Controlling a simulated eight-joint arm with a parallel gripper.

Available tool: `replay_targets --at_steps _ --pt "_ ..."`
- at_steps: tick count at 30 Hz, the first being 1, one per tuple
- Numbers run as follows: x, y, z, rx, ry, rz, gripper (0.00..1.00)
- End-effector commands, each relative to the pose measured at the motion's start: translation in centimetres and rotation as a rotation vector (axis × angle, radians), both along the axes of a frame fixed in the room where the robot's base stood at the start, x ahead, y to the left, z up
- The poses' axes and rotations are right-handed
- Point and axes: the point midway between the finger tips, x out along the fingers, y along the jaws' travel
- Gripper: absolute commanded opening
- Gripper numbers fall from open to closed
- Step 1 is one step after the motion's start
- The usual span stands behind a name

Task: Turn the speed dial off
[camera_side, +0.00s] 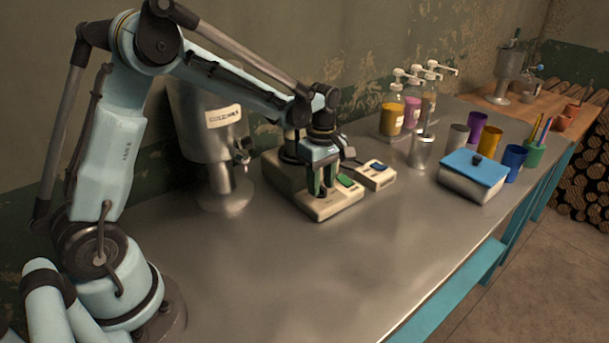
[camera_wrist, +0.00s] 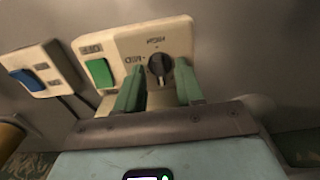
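The speed dial (camera_wrist: 160,68) is a round black knob with a raised grip on a cream control box (camera_wrist: 180,35). MED and HIGH labels are printed around it. I cannot tell exactly where it points. The box also has a green switch (camera_wrist: 100,73). In the side view the box (camera_side: 335,206) lies on the metal table, with the green switch (camera_side: 346,181) facing up. My gripper (camera_wrist: 160,84) points down at the box, with one green finger on each side of the dial. The fingers look apart, with small gaps to the knob; contact is not clear. In the side view my gripper (camera_side: 322,188) hides the dial.
A second cream box with a blue switch (camera_side: 376,166) stands close beside the first. A metal dispenser (camera_side: 200,130) is behind left. Pump bottles (camera_side: 392,115), cups (camera_side: 489,141) and a blue-lidded container (camera_side: 474,167) stand to the right. The table's front (camera_side: 300,275) is clear.

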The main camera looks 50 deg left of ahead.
Motion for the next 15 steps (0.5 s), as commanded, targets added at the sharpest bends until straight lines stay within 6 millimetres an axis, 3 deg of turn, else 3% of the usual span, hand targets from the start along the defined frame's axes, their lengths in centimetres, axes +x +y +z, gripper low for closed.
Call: replay_targets --at_steps 8,15 --pt "0.0 0.0 1.6 0.000 0.000 -0.001 0.37" --pt "0.0 0.0 5.9 0.000 0.000 -0.001 0.37"
